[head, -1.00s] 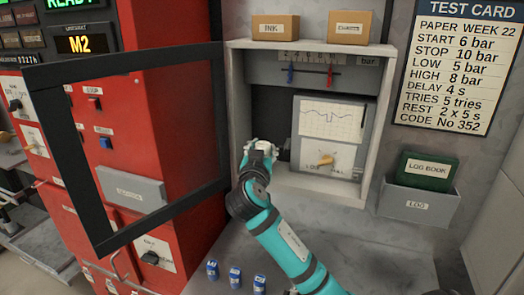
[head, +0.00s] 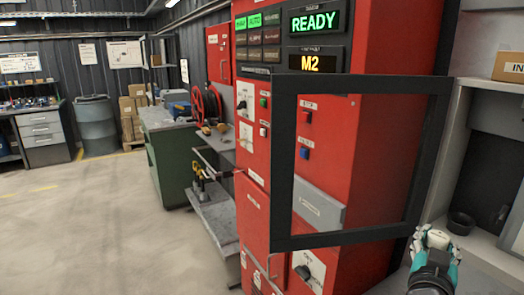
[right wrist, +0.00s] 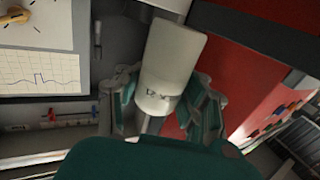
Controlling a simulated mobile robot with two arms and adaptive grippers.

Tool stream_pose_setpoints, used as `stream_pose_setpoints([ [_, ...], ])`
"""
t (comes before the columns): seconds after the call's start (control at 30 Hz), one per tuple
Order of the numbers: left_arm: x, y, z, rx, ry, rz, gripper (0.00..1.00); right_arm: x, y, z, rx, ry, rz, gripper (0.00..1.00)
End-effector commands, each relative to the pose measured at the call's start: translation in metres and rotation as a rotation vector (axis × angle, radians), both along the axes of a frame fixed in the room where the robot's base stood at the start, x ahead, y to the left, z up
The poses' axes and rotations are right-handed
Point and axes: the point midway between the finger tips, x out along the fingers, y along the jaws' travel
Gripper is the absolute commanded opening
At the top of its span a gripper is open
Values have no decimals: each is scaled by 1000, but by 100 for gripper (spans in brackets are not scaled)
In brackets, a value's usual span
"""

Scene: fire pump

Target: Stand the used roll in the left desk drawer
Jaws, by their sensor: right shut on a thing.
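The white paper roll (right wrist: 172,65) is a cylinder with a small dark printed label that I cannot read with certainty. My right gripper (right wrist: 165,95) is shut on it, with a finger on either side. In the head view the right gripper (head: 436,243) is at the lower right, in front of the open recorder cabinet (head: 480,250); only a little white shows at its tip. A grey drawer unit (head: 42,130) stands under a desk far off at the left, and its drawers look shut. My left gripper is not in view.
The black-framed cabinet door (head: 288,165) stands open in front of the red pump panel (head: 385,100). A green workbench (head: 168,160) and a grey trolley (head: 215,225) stand left of it. A drum (head: 97,125) is by the back wall. The floor (head: 100,220) at left is clear.

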Motion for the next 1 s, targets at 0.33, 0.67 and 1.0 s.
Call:
stream_pose_setpoints([
  [0.33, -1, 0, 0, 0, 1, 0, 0, -29, 135, -106, 4, 9, 517, 0],
  [0.67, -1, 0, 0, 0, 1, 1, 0, -67, 174, -137, 1, 5, 656, 0],
  [1.0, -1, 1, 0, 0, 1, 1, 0, -127, 175, -157, 1, 3, 660, 0],
])
